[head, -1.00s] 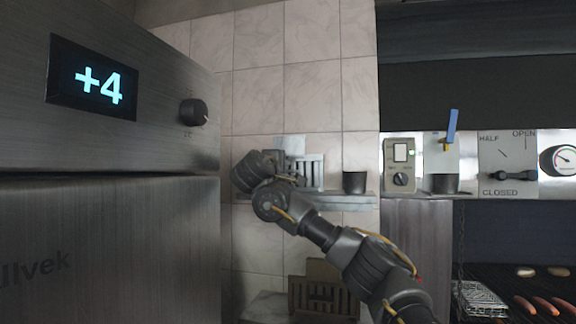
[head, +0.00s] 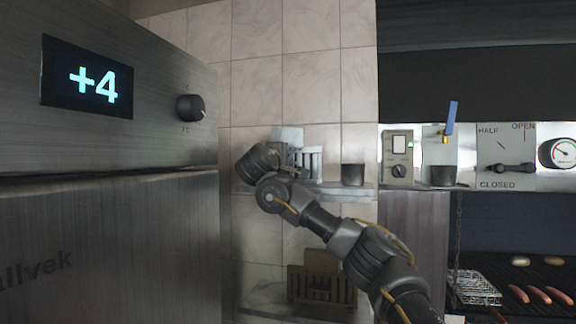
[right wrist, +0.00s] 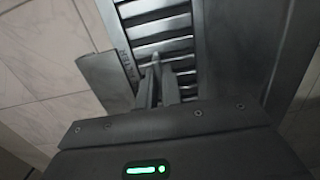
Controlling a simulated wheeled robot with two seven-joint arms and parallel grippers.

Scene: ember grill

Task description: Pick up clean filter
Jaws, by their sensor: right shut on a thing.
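The clean filter (head: 312,165), a light grey slatted metal panel, stands upright at the wall shelf, left of a dark cup. My right forearm and wrist hide its left part in the head view. In the right wrist view the filter's slats (right wrist: 158,22) fill the top middle. My right gripper (right wrist: 157,76) is shut on the filter, its narrow fingers at the slats. I cannot tell whether the filter's lower edge touches the shelf. My left gripper is not in view.
The shelf (head: 345,193) holds the dark cup (head: 352,175). A brownish slatted panel (head: 320,286) stands on a lower ledge. A steel cabinet (head: 120,235) fills the left. A control panel (head: 507,158) and a grill with sausages (head: 519,293) are at right.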

